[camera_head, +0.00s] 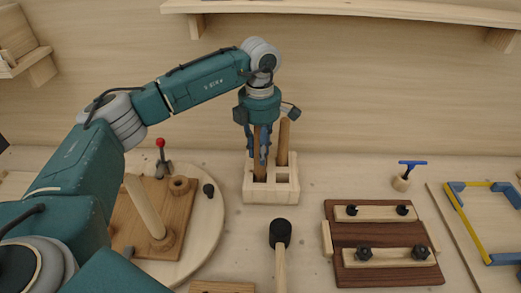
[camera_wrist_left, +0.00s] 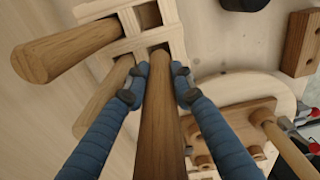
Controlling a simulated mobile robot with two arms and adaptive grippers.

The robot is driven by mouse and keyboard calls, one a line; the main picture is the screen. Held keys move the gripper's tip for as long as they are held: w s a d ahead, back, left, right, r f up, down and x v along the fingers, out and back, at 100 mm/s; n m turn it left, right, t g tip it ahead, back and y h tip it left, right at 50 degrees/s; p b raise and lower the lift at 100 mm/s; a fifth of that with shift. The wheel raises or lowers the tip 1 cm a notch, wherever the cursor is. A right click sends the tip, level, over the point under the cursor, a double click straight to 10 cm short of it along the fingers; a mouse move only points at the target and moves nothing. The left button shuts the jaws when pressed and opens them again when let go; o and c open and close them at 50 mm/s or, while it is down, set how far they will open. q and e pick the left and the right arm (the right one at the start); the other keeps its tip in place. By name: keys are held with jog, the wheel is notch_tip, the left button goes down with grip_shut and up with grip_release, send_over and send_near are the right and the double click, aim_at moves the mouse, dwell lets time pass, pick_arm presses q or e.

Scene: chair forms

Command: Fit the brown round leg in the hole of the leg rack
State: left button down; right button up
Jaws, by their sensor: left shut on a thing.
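My left gripper (camera_head: 258,157) is shut on the brown round leg (camera_wrist_left: 160,125), which also shows in the head view (camera_head: 260,140). The leg stands nearly upright over the pale wooden leg rack (camera_head: 270,196). Its lower end is at a front-left opening of the rack. In the wrist view the leg's far end meets a square hole (camera_wrist_left: 157,48) of the rack (camera_wrist_left: 176,30); I cannot tell how deep it sits. Two lighter legs (camera_wrist_left: 65,52) stand in other holes; one shows at right in the head view (camera_head: 284,140). My right gripper is not in view.
A round board with a brown plate (camera_head: 180,205) and peg lies left of the rack. A black-headed mallet (camera_head: 280,234) lies in front. A dark clamped board (camera_head: 375,278) and a blue-handled tool (camera_head: 402,182) are at right. A shelf (camera_head: 350,8) hangs above.

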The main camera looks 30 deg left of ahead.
pick_arm(q)
jog(key=shift+f+b, duration=0.7)
jog(key=shift+f, duration=0.65)
jog(key=shift+f+b, duration=0.8)
jog(key=shift+f, duration=0.35)
jog(key=shift+f, duration=0.3)
jog(key=c, duration=1.4)
grip_release()
notch_tip(320, 180, up, 12)
jog(key=shift+r, duration=0.1)
